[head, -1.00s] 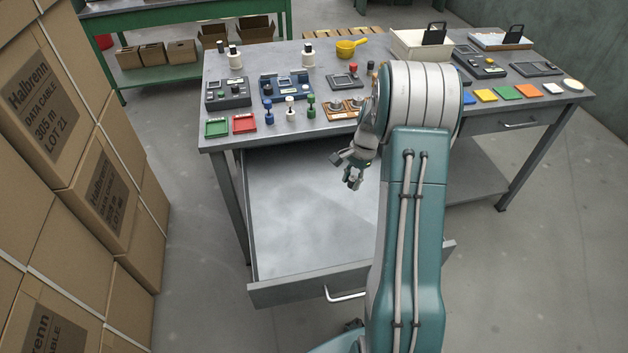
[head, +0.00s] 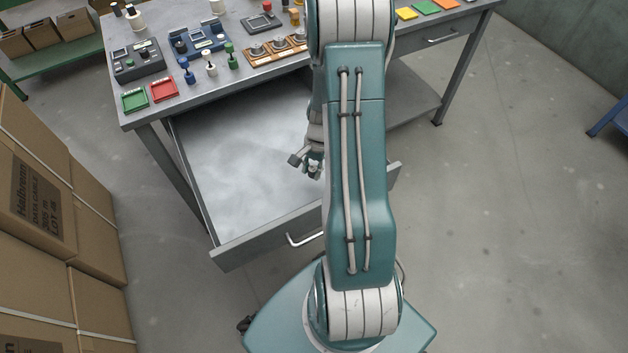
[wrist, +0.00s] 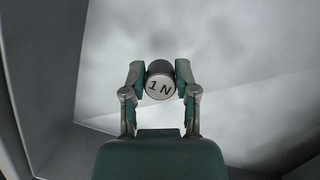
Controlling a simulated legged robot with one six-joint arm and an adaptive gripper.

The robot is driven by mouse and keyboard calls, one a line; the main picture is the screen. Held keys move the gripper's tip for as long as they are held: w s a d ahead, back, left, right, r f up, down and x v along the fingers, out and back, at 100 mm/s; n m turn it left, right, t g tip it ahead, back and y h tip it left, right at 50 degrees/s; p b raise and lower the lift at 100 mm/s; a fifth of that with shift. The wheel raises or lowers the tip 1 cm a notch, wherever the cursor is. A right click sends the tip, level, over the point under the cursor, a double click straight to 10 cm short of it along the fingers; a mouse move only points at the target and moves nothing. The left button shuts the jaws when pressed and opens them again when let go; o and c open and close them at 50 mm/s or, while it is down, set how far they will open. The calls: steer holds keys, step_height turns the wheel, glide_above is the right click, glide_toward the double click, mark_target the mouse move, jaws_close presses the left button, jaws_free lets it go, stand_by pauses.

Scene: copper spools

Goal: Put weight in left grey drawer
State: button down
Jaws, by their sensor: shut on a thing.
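The weight (wrist: 160,84), a small dark cylinder with a pale end face marked "1 N", is held between the two fingers of my gripper (wrist: 160,80) in the wrist view. In the head view my gripper (head: 307,164) is over the open left grey drawer (head: 262,248), near its right side. The drawer's bare grey floor fills most of the wrist view below the weight. The drawer is pulled well out and the part I see is empty. My arm hides its right part. The weight itself is too small to make out clearly in the head view.
The grey workbench (head: 190,88) carries devices, a green tray (head: 134,100), a red tray (head: 164,89) and several coloured pegs near the front edge. A second drawer (head: 440,36) at right is shut. Stacked cardboard boxes (head: 90,260) stand at left.

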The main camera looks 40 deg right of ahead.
mark_target(314, 187)
steer(key=shift+s+f, duration=0.45)
steer(key=shift+f, duration=0.1)
step_height(314, 187, down, 3)
steer(key=shift+s+f, duration=0.15)
steer(key=shift+f, duration=0.05)
steer(key=shift+c, duration=1.9)
jaws_free()
